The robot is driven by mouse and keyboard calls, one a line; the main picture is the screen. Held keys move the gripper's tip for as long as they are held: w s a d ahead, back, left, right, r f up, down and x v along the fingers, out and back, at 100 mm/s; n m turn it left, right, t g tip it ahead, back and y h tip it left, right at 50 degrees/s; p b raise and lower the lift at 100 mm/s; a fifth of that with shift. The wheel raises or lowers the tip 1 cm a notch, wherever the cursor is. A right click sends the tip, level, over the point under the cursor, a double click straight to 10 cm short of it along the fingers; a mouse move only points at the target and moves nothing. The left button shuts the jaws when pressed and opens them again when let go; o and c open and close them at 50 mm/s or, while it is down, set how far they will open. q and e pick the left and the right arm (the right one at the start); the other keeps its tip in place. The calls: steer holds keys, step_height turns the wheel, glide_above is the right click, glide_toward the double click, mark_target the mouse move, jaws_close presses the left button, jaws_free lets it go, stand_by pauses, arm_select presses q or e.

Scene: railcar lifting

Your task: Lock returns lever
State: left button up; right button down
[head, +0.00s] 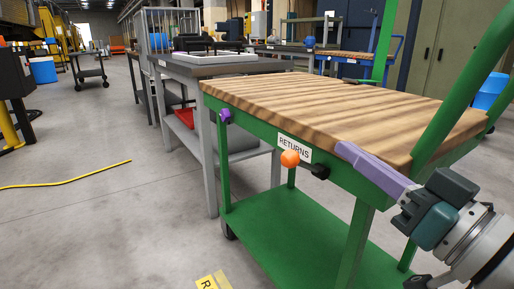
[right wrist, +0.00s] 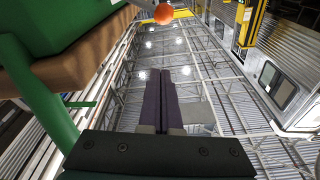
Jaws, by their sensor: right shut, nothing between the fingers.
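The returns lever (head: 318,171) is a short black bar with an orange ball knob (head: 290,158) at its left end. It sits on the front rail of the green cart, by the white "RETURNS" label (head: 294,147). My right gripper (head: 345,150) comes in from the right with its purple fingers together and empty. The fingertips are right of the lever, apart from the orange knob. In the right wrist view the fingers (right wrist: 160,73) are shut, and the orange knob (right wrist: 163,13) shows at the top edge. My left gripper is not in view.
The cart has a striped wooden top (head: 340,105) and a green lower shelf (head: 290,225). A purple knob (head: 226,116) is on its left corner. A grey table (head: 205,68) stands behind it on the left. A yellow cable (head: 70,184) lies on the otherwise open floor at left.

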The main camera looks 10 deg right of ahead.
steer(key=r+b, duration=0.1)
steer(key=b, duration=0.3)
glide_above(305, 165)
steer(key=s+a, duration=0.1)
steer(key=f, duration=0.2)
steer(key=s+f+b, duration=0.1)
steer(key=shift+a+f, duration=0.15)
steer(key=shift+a, duration=0.2)
steer(key=shift+s+f, duration=0.1)
steer(key=shift+a+f+n, duration=0.15)
steer(key=shift+a+n, duration=0.05)
steer(key=shift+n, duration=0.2)
